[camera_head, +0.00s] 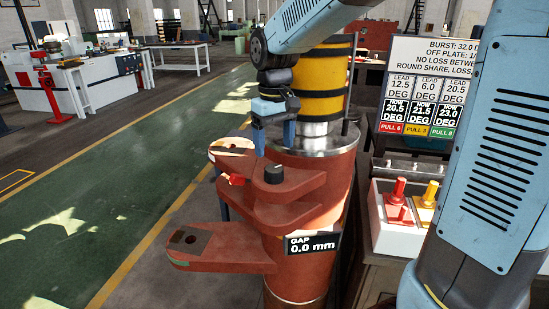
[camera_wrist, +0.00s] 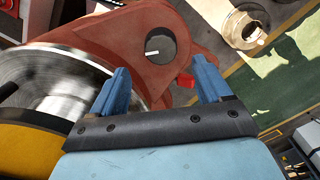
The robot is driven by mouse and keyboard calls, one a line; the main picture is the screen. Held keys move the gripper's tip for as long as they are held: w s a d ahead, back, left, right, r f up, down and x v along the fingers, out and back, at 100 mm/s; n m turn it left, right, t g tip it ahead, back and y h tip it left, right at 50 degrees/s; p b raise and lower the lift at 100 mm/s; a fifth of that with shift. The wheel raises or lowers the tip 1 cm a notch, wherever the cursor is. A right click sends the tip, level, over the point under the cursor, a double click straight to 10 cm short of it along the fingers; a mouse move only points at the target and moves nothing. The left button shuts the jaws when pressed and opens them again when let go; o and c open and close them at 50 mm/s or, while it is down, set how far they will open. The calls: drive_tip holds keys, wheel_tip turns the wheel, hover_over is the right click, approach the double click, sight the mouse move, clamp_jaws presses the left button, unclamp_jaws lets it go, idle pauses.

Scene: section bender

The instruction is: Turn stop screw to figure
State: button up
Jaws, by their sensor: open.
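A short dark round knob, seemingly the stop screw (camera_head: 273,174), stands upright on a red-brown arm of the bender (camera_head: 318,200). In the wrist view the dark disc (camera_wrist: 160,42) has a short white mark on its face. My gripper (camera_head: 274,146) is pointing down above the knob, with its two blue fingers apart and nothing between them. In the wrist view the fingertips (camera_wrist: 162,70) frame the area just short of the disc, not touching it. A display (camera_head: 313,244) below reads GAP 0.0 mm.
A board (camera_head: 428,90) lists lead and now degrees, partly hidden by my arm. Red (camera_head: 397,203) and yellow (camera_head: 428,195) levers stand at right. A small red part (camera_head: 236,180) is left of the knob. A lower red-brown arm (camera_head: 225,248) juts left. Green floor (camera_head: 110,190) is clear.

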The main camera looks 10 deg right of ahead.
sight(275, 168)
wheel_tip(275, 168, up, 7)
idle(0.3)
drive_tip(key=shift+d, duration=0.1)
drive_tip(key=s+d+f+m+t, duration=0.2)
drive_tip(key=s+d+m+t, duration=0.3)
drive_tip(key=s+d, duration=1.1)
drive_tip(key=shift+s+f+m+t, duration=0.3)
drive_tip(key=shift+s, duration=0.35)
